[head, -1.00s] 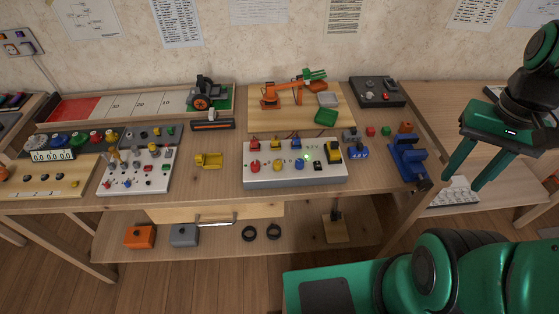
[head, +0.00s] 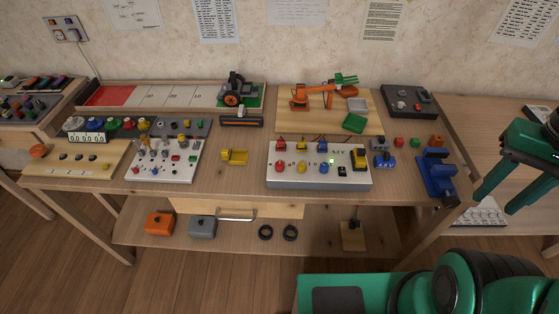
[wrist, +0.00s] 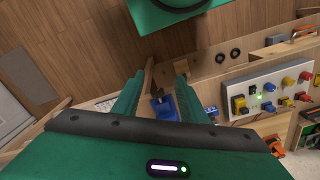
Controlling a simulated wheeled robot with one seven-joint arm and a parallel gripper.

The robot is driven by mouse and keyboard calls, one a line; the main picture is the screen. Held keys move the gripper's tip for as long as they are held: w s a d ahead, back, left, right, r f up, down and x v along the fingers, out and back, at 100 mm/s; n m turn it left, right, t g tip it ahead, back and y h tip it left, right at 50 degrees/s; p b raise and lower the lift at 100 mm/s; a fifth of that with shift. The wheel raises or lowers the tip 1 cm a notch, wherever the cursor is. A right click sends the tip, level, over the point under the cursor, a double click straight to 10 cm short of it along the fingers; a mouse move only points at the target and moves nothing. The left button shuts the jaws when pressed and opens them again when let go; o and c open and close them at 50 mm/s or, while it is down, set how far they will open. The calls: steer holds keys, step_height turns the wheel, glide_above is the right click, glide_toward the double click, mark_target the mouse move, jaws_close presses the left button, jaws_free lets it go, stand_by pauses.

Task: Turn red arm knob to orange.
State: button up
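A white control box (head: 318,184) sits near the table's front edge, with red, yellow and blue controls in two rows. A red knob (head: 279,168) is at its front left, and another red control (head: 281,145) is behind it. Which one is the arm knob, and their settings, are too small to tell. The box also shows at the right of the wrist view (wrist: 262,82). A small orange robot arm (head: 318,92) stands on a wooden board behind the box. My gripper (head: 496,202) is open and empty, well right of the box; its fingers are apart in the wrist view (wrist: 155,95).
A blue vise-like item (head: 437,176) stands at the table's right end, nearest my gripper. A yellow piece (head: 234,157) and a grey-white switch panel (head: 165,166) lie left of the box. A green block (head: 354,122) and a black box (head: 409,101) are behind it.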

steer(key=w+a+r+n, duration=0.1)
steer(key=w+a+n, duration=0.55)
steer(key=w, duration=0.45)
steer(key=n, duration=1.8)
glide_toward(280, 164)
steer(key=shift+n, duration=0.25)
step_height(280, 164, down, 8)
steer(key=shift+a+f, duration=0.15)
steer(key=shift+f, duration=0.05)
jaws_close()
